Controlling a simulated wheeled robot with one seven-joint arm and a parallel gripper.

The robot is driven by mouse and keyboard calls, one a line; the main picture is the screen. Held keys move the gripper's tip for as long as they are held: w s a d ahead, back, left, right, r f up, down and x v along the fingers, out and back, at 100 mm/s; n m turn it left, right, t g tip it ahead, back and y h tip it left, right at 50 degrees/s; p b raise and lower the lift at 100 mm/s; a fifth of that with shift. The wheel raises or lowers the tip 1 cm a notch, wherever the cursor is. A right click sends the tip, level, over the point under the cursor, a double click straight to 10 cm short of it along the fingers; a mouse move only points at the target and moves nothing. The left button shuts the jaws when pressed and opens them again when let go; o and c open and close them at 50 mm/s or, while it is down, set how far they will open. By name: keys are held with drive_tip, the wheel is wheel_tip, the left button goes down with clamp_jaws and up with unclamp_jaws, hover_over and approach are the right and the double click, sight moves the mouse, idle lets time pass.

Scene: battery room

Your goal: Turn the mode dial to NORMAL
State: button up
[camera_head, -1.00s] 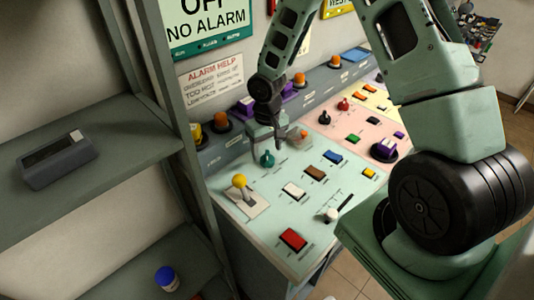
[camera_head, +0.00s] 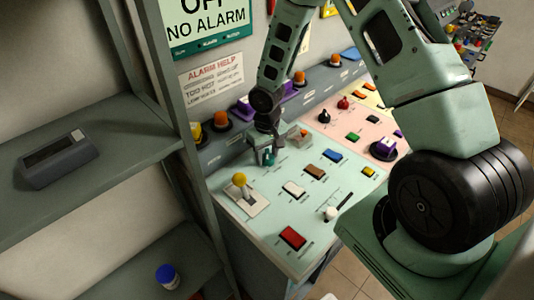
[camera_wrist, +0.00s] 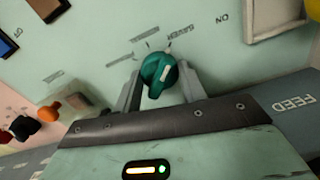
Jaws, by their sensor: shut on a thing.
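The mode dial is a teal knob (camera_wrist: 158,72) with a pale pointer mark, set on the pale green panel (camera_wrist: 100,30). Printed labels sit around it, small and hard to read in the wrist view. My gripper (camera_wrist: 160,88) has one finger on each side of the knob and is shut on it. In the head view my gripper (camera_head: 265,150) is down at the panel, and the knob (camera_head: 268,159) is partly hidden by it.
A yellow-knobbed lever (camera_head: 239,180) stands just in front of the dial. White (camera_head: 293,188), brown (camera_head: 315,172) and red (camera_head: 292,237) buttons lie on the panel. A clear-covered orange button (camera_wrist: 50,108) is close to the gripper. A shelf (camera_head: 120,130) stands at left.

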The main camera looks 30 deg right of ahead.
sight(266, 154)
drive_tip(key=shift+n, duration=0.3)
drive_tip(key=n, duration=0.4)
drive_tip(key=shift+n+p, duration=0.45)
drive_tip(key=shift+n, duration=1.55)
drive_tip(key=o, duration=1)
wheel_tip(266, 154, up, 18)
drive_tip(key=shift+f+b, duration=0.25)
drive_tip(key=shift+b, duration=0.45)
drive_tip(key=shift+a, duration=0.15)
